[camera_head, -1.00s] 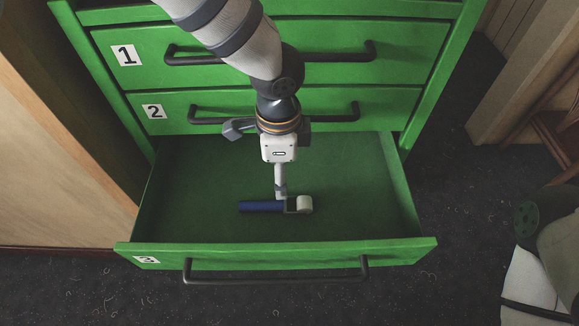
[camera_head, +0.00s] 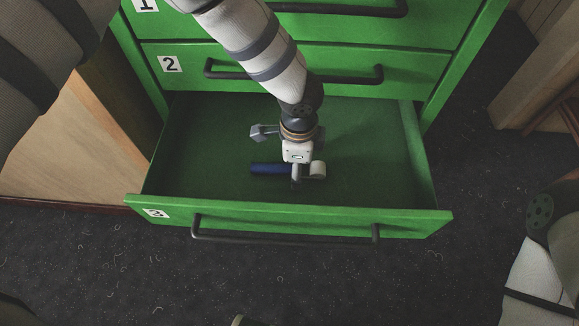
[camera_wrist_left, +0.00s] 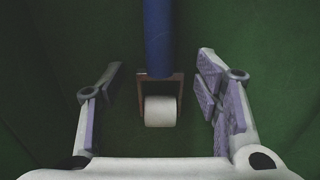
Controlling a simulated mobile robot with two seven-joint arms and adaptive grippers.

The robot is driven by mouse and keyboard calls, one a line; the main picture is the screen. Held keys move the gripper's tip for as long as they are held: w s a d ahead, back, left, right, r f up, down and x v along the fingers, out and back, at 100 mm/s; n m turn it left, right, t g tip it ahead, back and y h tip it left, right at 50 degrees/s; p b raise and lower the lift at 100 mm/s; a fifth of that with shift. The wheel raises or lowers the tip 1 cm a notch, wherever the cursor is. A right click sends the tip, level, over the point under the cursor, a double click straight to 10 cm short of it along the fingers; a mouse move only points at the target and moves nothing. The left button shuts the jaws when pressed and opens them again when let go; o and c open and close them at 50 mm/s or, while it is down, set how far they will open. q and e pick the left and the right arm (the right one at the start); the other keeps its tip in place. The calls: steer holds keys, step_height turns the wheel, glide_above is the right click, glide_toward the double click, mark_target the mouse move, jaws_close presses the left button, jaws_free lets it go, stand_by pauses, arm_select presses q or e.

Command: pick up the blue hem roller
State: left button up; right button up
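The blue hem roller (camera_head: 266,169) lies on the floor of the open green drawer 3 (camera_head: 215,135). It has a blue handle and a short white roller head (camera_head: 318,170) on its right. My left gripper (camera_head: 297,180) is down in the drawer, over the roller near where handle and head meet, and hides part of it. In the left wrist view the roller's handle (camera_wrist_left: 158,40) and white head (camera_wrist_left: 160,111) lie between the two spread fingers, with a gap on each side. My right gripper is out of view; only part of that arm shows at the lower right.
The drawer's front panel (camera_head: 290,218) and dark handle (camera_head: 285,238) stand in front of my left gripper. The closed drawer 2 (camera_head: 300,70) is above and behind it. The drawer floor around the roller is otherwise empty.

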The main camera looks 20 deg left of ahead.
arm_select(q)
steer(key=c, duration=1)
steer(key=shift+r, duration=0.1)
steer(key=shift+w+r, duration=0.1)
steer(key=shift+r, duration=0.25)
steer(key=r, duration=0.1)
steer(key=r+p, duration=0.1)
steer(key=r, duration=0.1)
steer(key=shift+s+d+r, duration=0.1)
steer(key=shift+s+d, duration=0.05)
steer(key=shift+s, duration=0.05)
steer(key=s+d+r, duration=0.2)
steer(key=s+r, duration=0.1)
steer(key=s+d+r+p, duration=0.1)
steer(key=s+d+r, duration=0.1)
steer(key=s+r, duration=0.1)
steer(key=s+d+r+p, duration=0.1)
steer(key=s+d+r, duration=0.2)
steer(key=s, duration=0.2)
steer(key=shift+s, duration=0.25)
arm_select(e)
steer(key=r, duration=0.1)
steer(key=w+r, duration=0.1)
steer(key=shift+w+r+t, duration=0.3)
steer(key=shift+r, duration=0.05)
